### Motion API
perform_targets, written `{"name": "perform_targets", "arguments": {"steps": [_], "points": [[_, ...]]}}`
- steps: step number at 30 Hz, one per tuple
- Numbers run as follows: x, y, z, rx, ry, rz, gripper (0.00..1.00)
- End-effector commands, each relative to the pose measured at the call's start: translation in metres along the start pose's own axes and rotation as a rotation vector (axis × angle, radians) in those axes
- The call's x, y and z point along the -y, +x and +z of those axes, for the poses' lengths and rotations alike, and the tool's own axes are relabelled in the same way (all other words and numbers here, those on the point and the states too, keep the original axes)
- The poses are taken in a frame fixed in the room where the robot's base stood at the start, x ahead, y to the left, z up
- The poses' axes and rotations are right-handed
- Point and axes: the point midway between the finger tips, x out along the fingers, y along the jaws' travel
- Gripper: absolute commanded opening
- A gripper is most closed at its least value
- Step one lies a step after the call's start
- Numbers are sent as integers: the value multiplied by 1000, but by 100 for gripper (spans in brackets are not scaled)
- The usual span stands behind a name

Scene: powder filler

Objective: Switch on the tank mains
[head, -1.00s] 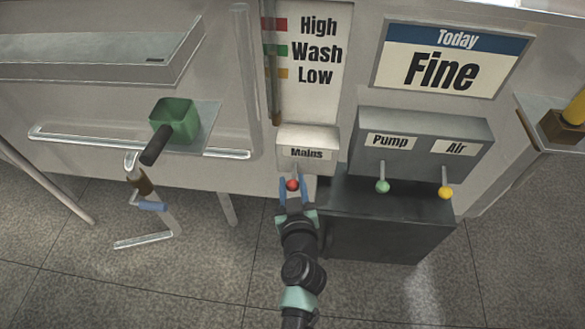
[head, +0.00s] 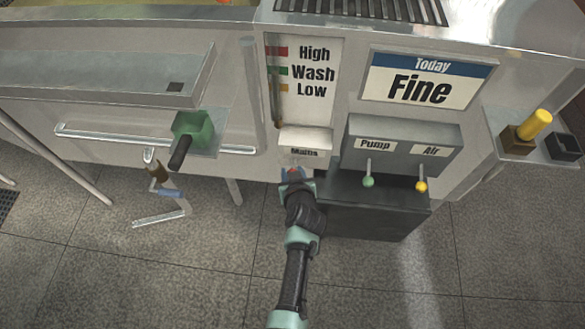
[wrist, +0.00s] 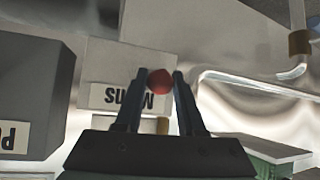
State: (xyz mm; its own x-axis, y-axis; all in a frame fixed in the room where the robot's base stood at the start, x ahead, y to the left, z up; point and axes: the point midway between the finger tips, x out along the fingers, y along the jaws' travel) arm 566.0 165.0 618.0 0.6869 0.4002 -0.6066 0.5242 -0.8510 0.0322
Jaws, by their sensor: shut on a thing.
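The grey mains box (head: 306,136) is on the front of the machine, under the level chart, with a "Mains" label. Its lever ends in a red ball knob (wrist: 159,80). My gripper (head: 294,172) is at the knob, with its fingers shut on it from both sides. In the wrist view my gripper (wrist: 158,82) has one dark finger at each side of the red knob, just in front of the upside-down "Mains" label (wrist: 130,100). In the head view the fingers mostly hide the knob and lever.
To the right, a box (head: 400,138) carries the pump lever with a green knob (head: 368,182) and the air lever with a yellow knob (head: 421,186), both hanging down. A dark block (head: 370,215) stands below.

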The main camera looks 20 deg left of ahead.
Motion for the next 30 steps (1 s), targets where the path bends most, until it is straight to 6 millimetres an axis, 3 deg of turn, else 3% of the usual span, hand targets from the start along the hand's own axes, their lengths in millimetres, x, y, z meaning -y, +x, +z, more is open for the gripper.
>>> {"name": "perform_targets", "arguments": {"steps": [14,15,20,30], "points": [[0,0,1,14,3,-3,0],[0,0,1,14,2,-3,40],[0,0,1,13,2,-3,68],[0,-2,-1,11,2,-2,68]]}}
